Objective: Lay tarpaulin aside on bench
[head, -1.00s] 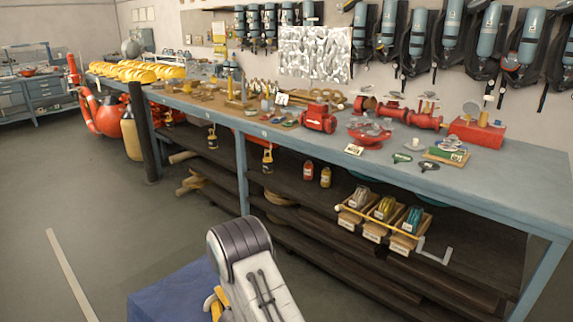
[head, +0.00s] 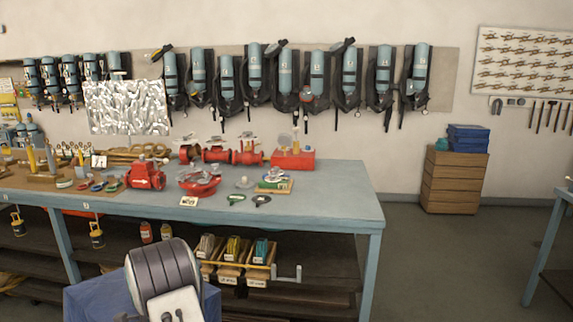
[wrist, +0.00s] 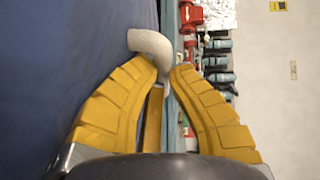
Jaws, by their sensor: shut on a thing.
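The blue tarpaulin (head: 85,303) shows behind my arm at the bottom left of the head view, in front of the bench (head: 335,195). It also fills the left of the wrist view (wrist: 65,60) as a smooth blue surface. My gripper (wrist: 162,72) has yellow fingers closed near the tips around a grey bent piece (wrist: 152,42) at the tarpaulin's edge. How this piece joins the tarpaulin is not clear. In the head view my arm hides the gripper. The bench top is grey-blue and bare near its right end.
Red valve fittings (head: 147,176) and small parts cover the bench's middle and left. Wooden boxes (head: 232,268) and a yellow bar with grey ends stand on the shelf below. Floor is open between bench and cabinet.

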